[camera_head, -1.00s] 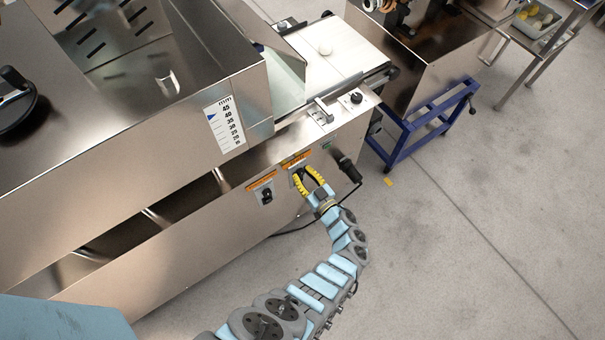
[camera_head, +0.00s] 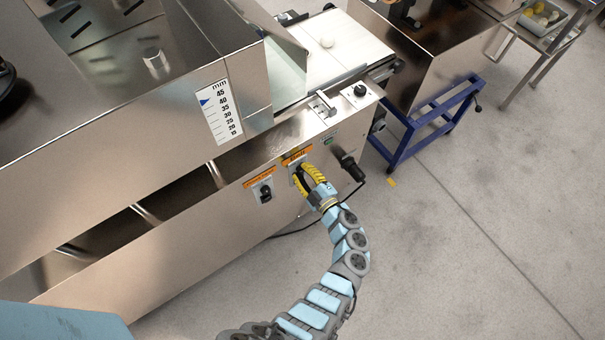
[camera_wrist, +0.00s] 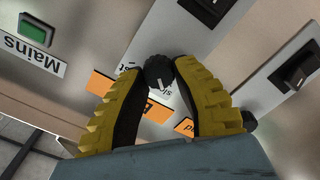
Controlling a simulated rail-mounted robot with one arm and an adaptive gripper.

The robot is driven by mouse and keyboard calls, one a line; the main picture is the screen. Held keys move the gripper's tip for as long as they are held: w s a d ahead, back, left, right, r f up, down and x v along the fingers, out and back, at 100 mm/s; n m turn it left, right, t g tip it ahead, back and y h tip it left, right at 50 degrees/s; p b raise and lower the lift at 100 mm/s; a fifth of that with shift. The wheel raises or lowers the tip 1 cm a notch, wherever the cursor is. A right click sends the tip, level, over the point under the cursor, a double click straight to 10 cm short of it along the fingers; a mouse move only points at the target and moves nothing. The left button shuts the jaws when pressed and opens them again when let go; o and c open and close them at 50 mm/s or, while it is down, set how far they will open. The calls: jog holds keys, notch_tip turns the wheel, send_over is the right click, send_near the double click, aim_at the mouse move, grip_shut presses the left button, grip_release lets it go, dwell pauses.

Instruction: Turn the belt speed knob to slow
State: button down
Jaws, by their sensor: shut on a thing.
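The small black belt speed knob (camera_wrist: 160,71) sits on a white plate with partly hidden lettering in the wrist view, above an orange label (camera_wrist: 103,83). My gripper (camera_wrist: 163,68) has its two yellow ribbed fingertips on either side of the knob and is shut on it. The lighter pointer mark on the knob faces down in that view. In the head view my gripper (camera_head: 298,169) reaches the front panel of the steel machine (camera_head: 240,235) just under an orange label (camera_head: 296,155). There the fingers largely hide the knob.
A black switch (camera_head: 265,191) is left of my gripper, and a black plug with cable (camera_head: 349,166) is to the right. A green Mains button (camera_wrist: 38,33) shows too. Another black knob (camera_head: 360,90) is on the upper panel.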

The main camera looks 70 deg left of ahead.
jog(key=shift+f+n+b, duration=0.15)
jog(key=shift+n+b, duration=0.45)
jog(key=shift+n, duration=0.3)
jog(key=c, duration=0.8)
grip_release()
jog(key=shift+o, duration=0.2)
jog(key=shift+d, duration=0.1)
jog(key=v, duration=1.1)
jog(key=shift+d, duration=0.35)
